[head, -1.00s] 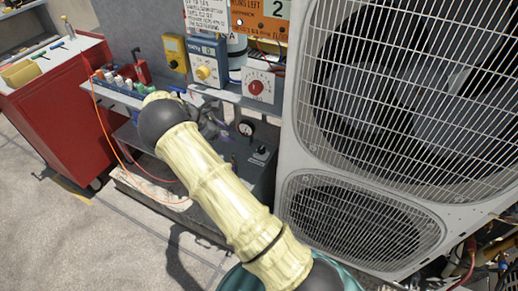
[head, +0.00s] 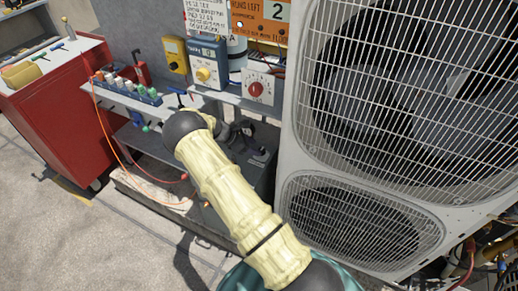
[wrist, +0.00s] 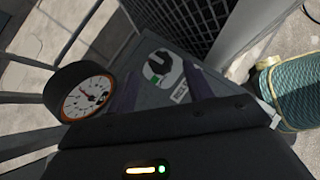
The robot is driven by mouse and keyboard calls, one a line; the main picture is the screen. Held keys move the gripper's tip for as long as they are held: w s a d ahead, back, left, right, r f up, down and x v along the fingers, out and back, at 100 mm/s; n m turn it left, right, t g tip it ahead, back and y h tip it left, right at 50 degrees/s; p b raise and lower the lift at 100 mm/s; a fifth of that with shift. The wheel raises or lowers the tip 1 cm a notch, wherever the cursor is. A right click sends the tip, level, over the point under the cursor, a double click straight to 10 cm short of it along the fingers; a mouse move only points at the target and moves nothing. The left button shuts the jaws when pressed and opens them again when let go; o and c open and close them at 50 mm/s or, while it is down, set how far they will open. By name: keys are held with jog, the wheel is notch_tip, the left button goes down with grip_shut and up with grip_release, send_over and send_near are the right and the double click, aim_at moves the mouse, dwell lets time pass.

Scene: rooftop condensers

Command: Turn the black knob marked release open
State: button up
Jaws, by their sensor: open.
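The grey box (head: 262,178) stands low beside the condenser. In the wrist view its top carries a white plate (wrist: 171,79) with a dark, curved knob-like shape (wrist: 158,64) and a green mark. This looks like the black knob, but I cannot read any lettering. My gripper (wrist: 166,84) is open, with one finger on each side of the plate and nothing between them. Whether it touches the knob I cannot tell. In the head view my gripper (head: 238,134) is a dark shape over the box, partly hidden by my arm, and the knob is not clear there.
A round gauge (wrist: 88,98) stands close at the left of the wrist view. A shelf above the box holds a red dial (head: 256,89) and a blue meter (head: 207,62). The condenser (head: 292,150) rises close on the right. A red cabinet (head: 60,110) stands left.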

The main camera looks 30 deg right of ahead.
aim_at(261, 150)
jog(key=x, duration=0.4)
jog(key=c, duration=1)
